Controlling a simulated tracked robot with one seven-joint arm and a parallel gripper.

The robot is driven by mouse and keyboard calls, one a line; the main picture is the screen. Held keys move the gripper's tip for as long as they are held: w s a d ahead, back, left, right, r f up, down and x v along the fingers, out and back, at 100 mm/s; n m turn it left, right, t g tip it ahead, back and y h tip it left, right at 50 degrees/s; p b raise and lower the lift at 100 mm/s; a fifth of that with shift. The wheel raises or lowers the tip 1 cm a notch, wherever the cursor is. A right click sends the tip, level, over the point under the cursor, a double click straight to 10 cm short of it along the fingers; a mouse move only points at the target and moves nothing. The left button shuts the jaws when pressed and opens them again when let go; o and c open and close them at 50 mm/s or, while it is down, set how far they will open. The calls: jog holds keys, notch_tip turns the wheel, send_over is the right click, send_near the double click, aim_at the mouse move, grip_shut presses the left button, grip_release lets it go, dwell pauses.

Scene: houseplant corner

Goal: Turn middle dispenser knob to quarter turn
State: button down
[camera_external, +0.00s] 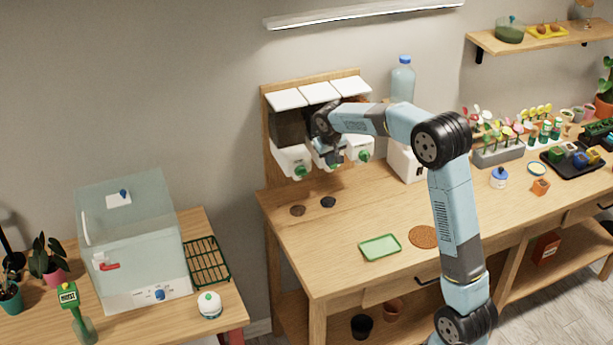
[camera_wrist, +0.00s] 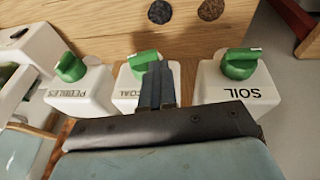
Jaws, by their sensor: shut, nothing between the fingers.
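The dispenser (camera_external: 279,163) on the wooden backboard has three white units with green knobs. In the wrist view the middle knob (camera_wrist: 139,64), on the unit whose label partly reads "COAL", is partly hidden behind my fingers. My gripper (camera_wrist: 158,70) is shut and empty, with its tips at the right side of that knob; I cannot tell whether they touch. In the external view my gripper (camera_external: 339,158) is in front of the middle unit and covers most of it.
The pebbles knob (camera_wrist: 70,67) and the soil knob (camera_wrist: 240,63) flank the middle one closely. A green tray (camera_external: 380,248) lies nearer the front edge. A bottle (camera_external: 402,80) stands right of the dispenser.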

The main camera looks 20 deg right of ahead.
jog(key=shift+s+d+f, duration=0.1)
jog(key=shift+d, duration=1.1)
jog(key=r, duration=0.1)
jog(key=d+r, duration=0.1)
jog(key=r, duration=0.2)
jog(key=shift+d+r, duration=0.1)
jog(key=shift+d, duration=0.15)
notch_tip(320, 180, up, 9)
jog(key=s+d, duration=0.2)
jog(key=s, duration=0.1)
jog(key=w+a+m+g, duration=0.3)
jog(key=w+m+g, duration=0.1)
jog(key=m, duration=1.5)
notch_tip(320, 180, down, 11)
jog(key=shift+a+f, duration=0.5)
jog(key=shift+f, duration=0.15)
